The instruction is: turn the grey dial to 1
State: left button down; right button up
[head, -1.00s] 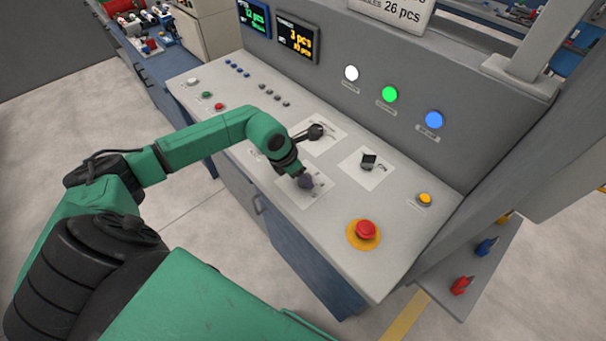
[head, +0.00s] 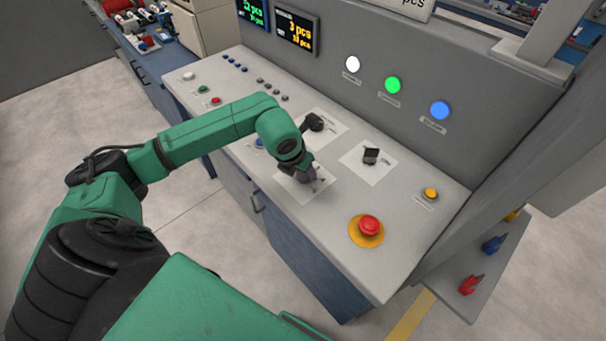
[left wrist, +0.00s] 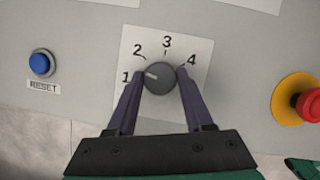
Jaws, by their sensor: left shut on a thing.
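The grey dial (left wrist: 160,76) is a round knob on a white plate (left wrist: 205,50) marked 1, 2, 3 and 4. In the left wrist view its light pointer mark faces left, toward the 1. My left gripper (left wrist: 161,78) has one finger on each side of the dial and is shut on it. In the head view my left gripper (head: 306,178) points down at the plate (head: 296,190) near the panel's front edge, and the dial is mostly hidden by it. My right gripper is in neither view.
A red emergency button (head: 369,226) on a yellow base stands right of the dial. A blue RESET button (left wrist: 41,63) is left of it. Behind are a black lever (head: 314,122) and a black switch (head: 371,155). The panel between dial and red button is clear.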

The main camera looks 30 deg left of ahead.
pick_arm(q)
jog(key=shift+w+d+f+n+y+b, duration=0.1)
jog(key=shift+n+y+b, duration=0.4)
jog(key=shift+n+b, duration=0.65)
jog(key=shift+n+y+b, duration=0.4)
jog(key=shift+n+b, duration=0.25)
jog(key=shift+n, duration=0.4)
jog(key=shift+r, duration=0.2)
jog(key=shift+c, duration=1.4)
grip_release()
